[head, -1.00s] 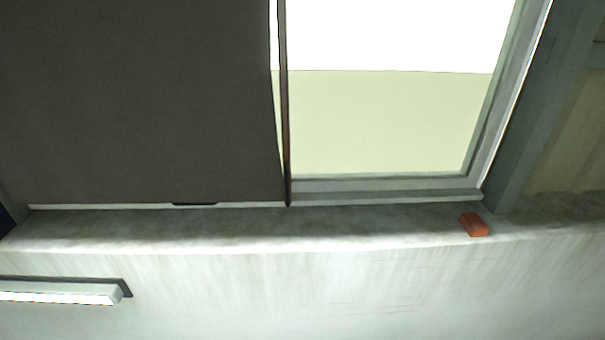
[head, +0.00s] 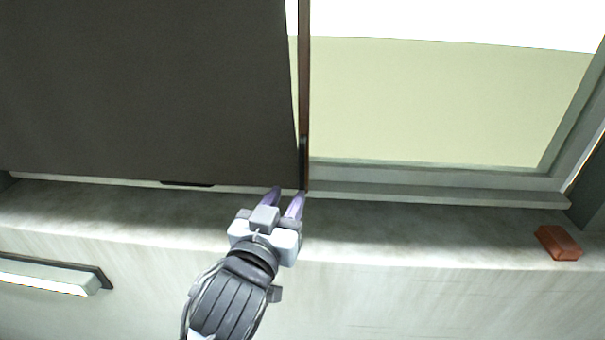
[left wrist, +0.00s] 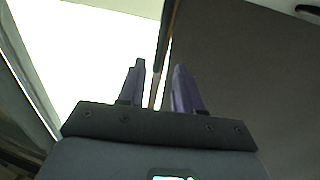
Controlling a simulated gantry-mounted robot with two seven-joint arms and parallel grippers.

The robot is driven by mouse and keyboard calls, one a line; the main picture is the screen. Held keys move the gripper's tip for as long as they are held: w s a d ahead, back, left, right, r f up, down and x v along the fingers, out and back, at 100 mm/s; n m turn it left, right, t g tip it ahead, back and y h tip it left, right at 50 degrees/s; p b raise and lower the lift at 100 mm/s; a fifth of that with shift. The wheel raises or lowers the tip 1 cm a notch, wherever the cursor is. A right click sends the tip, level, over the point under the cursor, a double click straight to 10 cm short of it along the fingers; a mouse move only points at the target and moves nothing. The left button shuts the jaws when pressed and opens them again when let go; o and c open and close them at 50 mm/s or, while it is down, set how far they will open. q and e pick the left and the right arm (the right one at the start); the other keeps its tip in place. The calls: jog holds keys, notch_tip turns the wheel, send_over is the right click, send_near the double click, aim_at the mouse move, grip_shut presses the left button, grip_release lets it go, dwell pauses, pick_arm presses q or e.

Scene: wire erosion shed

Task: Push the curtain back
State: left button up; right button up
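The dark curtain (head: 145,90) hangs flat over the left part of the window in the head view. A thin brown upright rod (head: 304,100) stands along its right edge. My left gripper (head: 286,204) is just below the curtain's lower right corner, near the rod's bottom end, with its two purple fingers apart. In the left wrist view, the open fingers (left wrist: 157,90) have the rod (left wrist: 162,50) showing in the gap between them, and the curtain (left wrist: 250,75) fills the right side. I cannot tell whether either finger touches it. My right gripper is not in view.
The bare window pane (head: 440,110) is right of the rod. A grey sill (head: 410,225) runs below the window, with a red-orange brick (head: 557,243) at its right. A lit lamp bar (head: 50,275) is on the wall at lower left. The middle of the sill is clear.

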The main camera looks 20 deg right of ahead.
aim_at(301, 172)
pick_arm(q)
jog(key=p+x, duration=0.2)
jog(key=x, duration=0.8)
jog(key=shift+c, duration=0.3)
grip_shut()
